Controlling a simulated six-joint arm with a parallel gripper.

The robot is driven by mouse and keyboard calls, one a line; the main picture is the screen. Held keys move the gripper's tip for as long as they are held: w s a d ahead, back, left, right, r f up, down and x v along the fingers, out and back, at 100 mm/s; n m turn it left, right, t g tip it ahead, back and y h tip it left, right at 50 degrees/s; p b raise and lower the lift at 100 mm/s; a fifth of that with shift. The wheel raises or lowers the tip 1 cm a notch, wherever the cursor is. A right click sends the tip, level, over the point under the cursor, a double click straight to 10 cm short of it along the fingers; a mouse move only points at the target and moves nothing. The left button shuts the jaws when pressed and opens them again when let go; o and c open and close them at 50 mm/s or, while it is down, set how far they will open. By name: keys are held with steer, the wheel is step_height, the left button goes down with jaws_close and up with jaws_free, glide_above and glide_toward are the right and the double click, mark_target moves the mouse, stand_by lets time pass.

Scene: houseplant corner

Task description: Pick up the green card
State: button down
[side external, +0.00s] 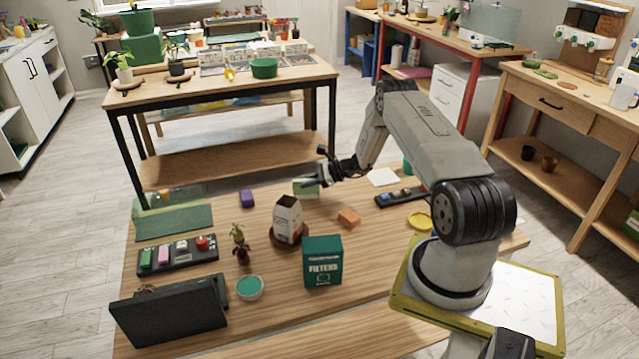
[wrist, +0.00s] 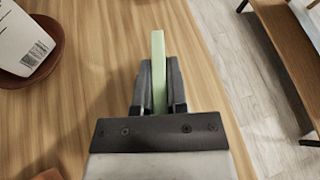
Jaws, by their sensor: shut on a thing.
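The green card (wrist: 158,55) is pale green and stands edge-on between the two dark fingers of my gripper (wrist: 159,88) in the wrist view. The fingers are shut on it, one on each side. In the side view my gripper (side external: 322,178) is at the far edge of the wooden table, and the card (side external: 305,187) shows beside the fingers. Part of the card is hidden by the fingers. I cannot tell whether its lower edge touches the table.
A white carton (side external: 288,219) on a brown saucer stands just nearer than my gripper. An orange block (side external: 349,217), a purple block (side external: 247,198) and a green filters box (side external: 322,261) are around it. A black tray (side external: 402,197) lies to the right.

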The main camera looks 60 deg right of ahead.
steer(key=shift+r, duration=0.15)
steer(key=shift+r, duration=0.75)
steer(key=s+a+r, duration=0.7)
steer(key=s+r, duration=0.4)
steer(key=s, duration=0.1)
steer(key=shift+a, duration=0.2)
steer(key=shift+r, duration=0.15)
stand_by(0.6)
